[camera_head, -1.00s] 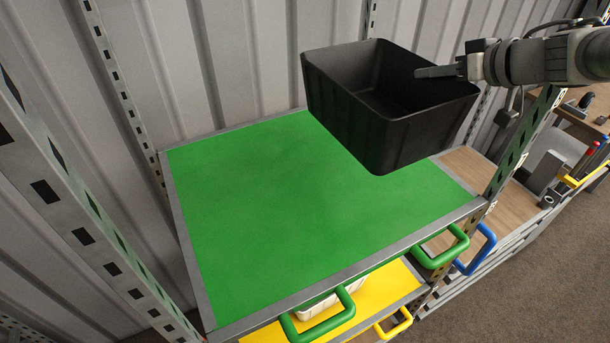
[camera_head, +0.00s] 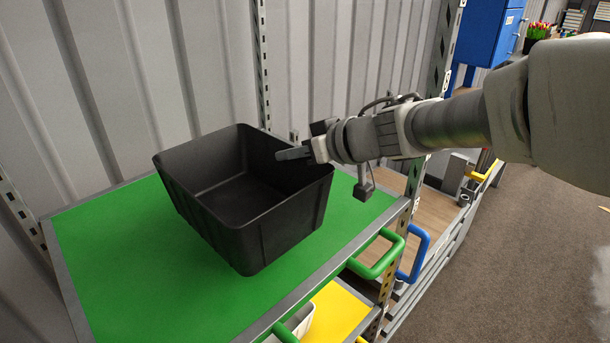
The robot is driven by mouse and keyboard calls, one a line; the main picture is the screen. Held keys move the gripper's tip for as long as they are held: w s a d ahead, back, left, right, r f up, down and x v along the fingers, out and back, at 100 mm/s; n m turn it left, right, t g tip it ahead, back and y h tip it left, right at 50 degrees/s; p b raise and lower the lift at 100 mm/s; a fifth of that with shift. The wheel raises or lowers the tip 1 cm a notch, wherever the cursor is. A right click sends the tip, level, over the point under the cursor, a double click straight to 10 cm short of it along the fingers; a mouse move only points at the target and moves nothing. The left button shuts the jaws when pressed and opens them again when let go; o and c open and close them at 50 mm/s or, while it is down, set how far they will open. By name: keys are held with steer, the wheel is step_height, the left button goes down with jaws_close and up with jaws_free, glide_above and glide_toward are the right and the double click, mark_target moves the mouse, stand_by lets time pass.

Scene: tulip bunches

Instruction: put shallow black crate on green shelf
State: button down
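The black crate (camera_head: 215,236) is upright and empty, over the right part of the green shelf (camera_head: 110,265). Its base looks close to the green surface, but I cannot tell whether it touches. My gripper (camera_head: 306,153) comes in from the right at the crate's right rim. One dark finger lies inside the crate and the rim is between the fingers. The other finger is hidden behind the wall. The gripper appears shut on the rim.
Grey metal posts (camera_head: 261,60) stand at the shelf's corners, with a corrugated wall behind. Below is a yellow shelf (camera_head: 335,312) holding a white container (camera_head: 300,320). Green handles (camera_head: 378,255) stick out at the front. The shelf's left part is clear.

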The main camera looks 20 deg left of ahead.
mark_target(283, 183)
steer(key=shift+s+a+f+b, duration=0.15)
steer(key=shift+s+a+f, duration=0.2)
steer(key=shift+s, duration=0.2)
steer(key=shift+s+a+f+b, duration=0.2)
steer(key=shift+s+f, duration=0.15)
steer(key=shift+s, duration=0.15)
step_height(283, 183, down, 4)
steer(key=shift+r+b, duration=0.1)
steer(key=shift+b, duration=1.1)
steer(key=c, duration=1)
jaws_free()
steer(key=shift+c, duration=0.2)
